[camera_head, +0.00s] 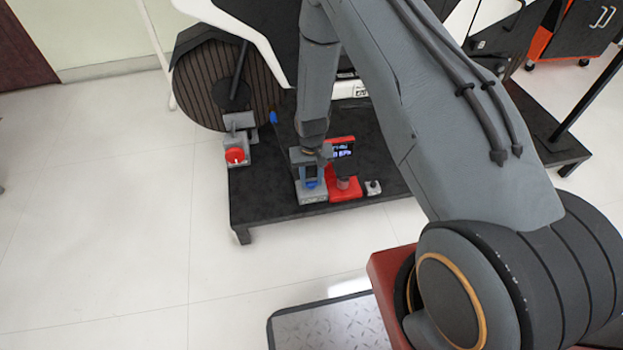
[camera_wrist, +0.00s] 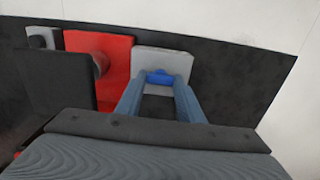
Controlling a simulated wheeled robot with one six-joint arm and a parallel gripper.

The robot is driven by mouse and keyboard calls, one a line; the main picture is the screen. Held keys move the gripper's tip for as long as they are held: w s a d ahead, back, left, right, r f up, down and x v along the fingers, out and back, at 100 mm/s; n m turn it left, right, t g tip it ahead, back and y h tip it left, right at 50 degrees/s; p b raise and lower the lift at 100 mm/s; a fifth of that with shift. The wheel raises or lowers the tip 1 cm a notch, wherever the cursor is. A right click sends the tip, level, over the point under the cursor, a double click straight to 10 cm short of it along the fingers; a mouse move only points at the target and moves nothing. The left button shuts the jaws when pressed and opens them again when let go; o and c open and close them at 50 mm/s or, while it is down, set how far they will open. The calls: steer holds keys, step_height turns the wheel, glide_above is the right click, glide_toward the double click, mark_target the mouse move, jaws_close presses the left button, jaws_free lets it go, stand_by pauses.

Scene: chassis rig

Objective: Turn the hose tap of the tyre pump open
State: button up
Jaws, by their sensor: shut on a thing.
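The blue tap handle (camera_wrist: 160,77) sits on a pale grey block (camera_wrist: 174,62) beside the red pump unit (camera_wrist: 112,52). In the head view the grey block (camera_head: 312,196) stands near the front edge of the low black platform, with a bit of the blue handle (camera_head: 311,183) showing. My gripper (camera_head: 311,176) reaches down over it from above. In the wrist view the two fingers of my gripper (camera_wrist: 161,84) are shut on the blue handle, one on each side. The fingers hide part of the handle, so its turn angle is unclear.
The black platform (camera_head: 265,205) carries a red knob (camera_head: 235,156) on a grey bracket at left. The pump's lit display (camera_head: 342,148) stands close right of my gripper, with a small grey block (camera_head: 373,187) beyond. A large ribbed wheel (camera_head: 200,85) is behind.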

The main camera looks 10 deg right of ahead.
mark_target(311, 183)
steer(key=o, duration=1.1)
steer(key=shift+c, duration=0.2)
step_height(311, 183, up, 8)
steer(key=shift+f+p, duration=0.1)
steer(key=shift+p, duration=0.75)
